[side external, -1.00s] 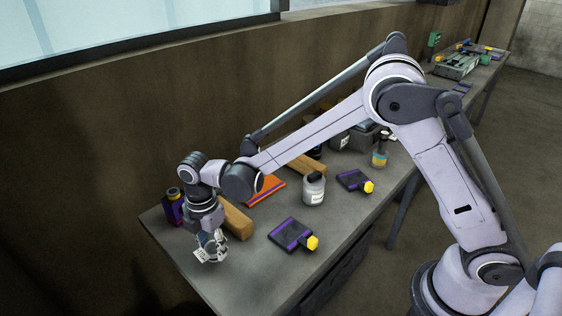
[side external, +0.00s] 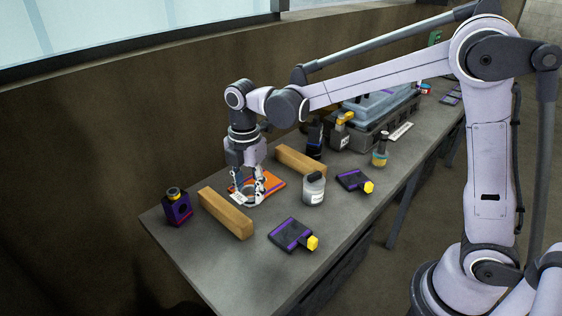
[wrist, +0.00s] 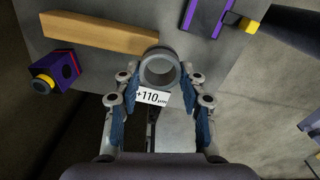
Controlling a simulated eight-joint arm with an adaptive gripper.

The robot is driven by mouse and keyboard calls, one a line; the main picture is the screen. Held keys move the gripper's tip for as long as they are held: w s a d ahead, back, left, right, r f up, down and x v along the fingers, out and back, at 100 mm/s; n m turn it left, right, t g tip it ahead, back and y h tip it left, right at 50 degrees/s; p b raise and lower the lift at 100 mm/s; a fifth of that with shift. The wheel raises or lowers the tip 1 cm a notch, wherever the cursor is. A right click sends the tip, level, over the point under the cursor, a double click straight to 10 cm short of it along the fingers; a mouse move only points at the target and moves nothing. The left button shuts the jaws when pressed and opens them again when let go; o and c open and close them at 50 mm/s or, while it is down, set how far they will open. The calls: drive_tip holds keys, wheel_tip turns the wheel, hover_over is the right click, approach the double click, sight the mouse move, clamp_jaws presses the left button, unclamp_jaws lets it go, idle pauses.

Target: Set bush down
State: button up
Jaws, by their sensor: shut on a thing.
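The bush is a grey metal ring (wrist: 160,68) with a white tag reading "+110 µm" (wrist: 152,96). My gripper (wrist: 160,82) is shut on it, one finger on each side of the ring. In the side view, my gripper (side external: 248,190) points down with the bush between its fingers, in front of an orange flat item (side external: 270,185) on the bench. The ring's opening shows in the wrist view. Whether the bush touches anything beneath it, I cannot tell.
A wooden block (side external: 226,213) lies to the left, with a purple-black box (side external: 178,207) beyond it. A second wooden block (side external: 301,162), a jar (side external: 314,189) and purple-black pads with yellow ends (side external: 291,235) are around. The bench's front left corner is bare.

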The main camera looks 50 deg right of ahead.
drive_tip(key=w+d+r+m, duration=0.2)
drive_tip(key=w+d, duration=0.2)
drive_tip(key=d, duration=0.3)
drive_tip(key=w+d+r+m, duration=0.2)
drive_tip(key=w+d+r, duration=0.15)
drive_tip(key=d, duration=0.35)
drive_tip(key=w+d+m, duration=0.2)
drive_tip(key=d+m, duration=0.3)
drive_tip(key=d, duration=1.4)
drive_tip(key=s+d+f+m, duration=0.1)
drive_tip(key=s+d+m, duration=0.2)
drive_tip(key=s+d, duration=0.55)
drive_tip(key=s+d+m, duration=0.3)
drive_tip(key=d, duration=1)
drive_tip(key=s+d+f+m, duration=0.1)
drive_tip(key=s+d+m, duration=0.1)
drive_tip(key=s+d, duration=0.65)
drive_tip(key=shift+m, duration=0.3)
drive_tip(key=shift+w+d+f, duration=0.35)
drive_tip(key=shift+d+f, duration=0.1)
drive_tip(key=shift+f, duration=2.2)
drive_tip(key=shift+w+d+f, duration=0.35)
drive_tip(key=shift+d+f, duration=0.05)
drive_tip(key=shift+f, duration=2.25)
drive_tip(key=shift+w+d+f, duration=0.35)
drive_tip(key=shift+d+f, duration=0.1)
drive_tip(key=shift+f, duration=2.2)
drive_tip(key=shift+f, duration=0.1)
